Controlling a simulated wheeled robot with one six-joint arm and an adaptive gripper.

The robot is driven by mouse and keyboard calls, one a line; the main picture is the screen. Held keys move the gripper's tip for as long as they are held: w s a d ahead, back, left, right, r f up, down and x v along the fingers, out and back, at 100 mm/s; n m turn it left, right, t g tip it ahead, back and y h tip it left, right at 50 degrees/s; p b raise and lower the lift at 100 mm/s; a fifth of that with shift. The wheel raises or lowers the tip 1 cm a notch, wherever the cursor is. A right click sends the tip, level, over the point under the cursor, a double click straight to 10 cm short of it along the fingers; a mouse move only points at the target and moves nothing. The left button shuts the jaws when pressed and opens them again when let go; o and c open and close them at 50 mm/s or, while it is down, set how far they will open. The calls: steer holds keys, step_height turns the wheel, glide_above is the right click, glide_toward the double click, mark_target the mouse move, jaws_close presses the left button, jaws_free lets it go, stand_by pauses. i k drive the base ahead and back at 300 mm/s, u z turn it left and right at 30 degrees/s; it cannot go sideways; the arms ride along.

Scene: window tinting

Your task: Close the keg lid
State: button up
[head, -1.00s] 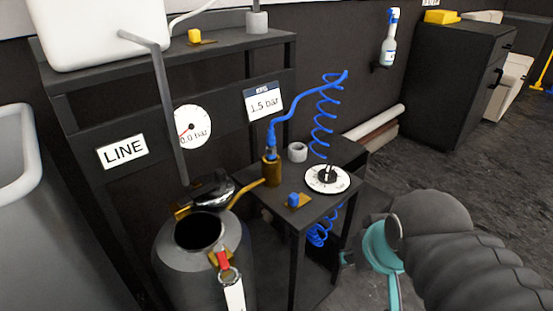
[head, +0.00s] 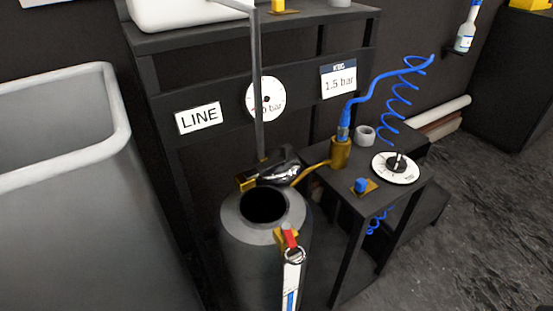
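The keg (head: 262,250) is a dark grey cylinder standing at the lower middle of the head view. Its round mouth (head: 265,206) is open and dark inside. The keg lid (head: 281,166), black and shiny, stands raised at the back edge of the mouth beside a yellow bracket (head: 247,181). A red-and-yellow fitting (head: 289,239) with a ring and a hanging tag (head: 292,281) sits on the keg's front. My gripper is not in the current head view.
A grey bin (head: 75,200) with a pale rim stands at the left. A black bench (head: 395,205) at the right carries a dial (head: 396,168), a brass fitting (head: 340,152) and a coiled blue hose (head: 400,95). A thin grey pipe (head: 257,85) comes down behind the keg. The floor at lower right is clear.

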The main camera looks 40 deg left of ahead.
mark_target(279, 165)
steer(key=k, duration=0.85)
steer(key=u, duration=1.65)
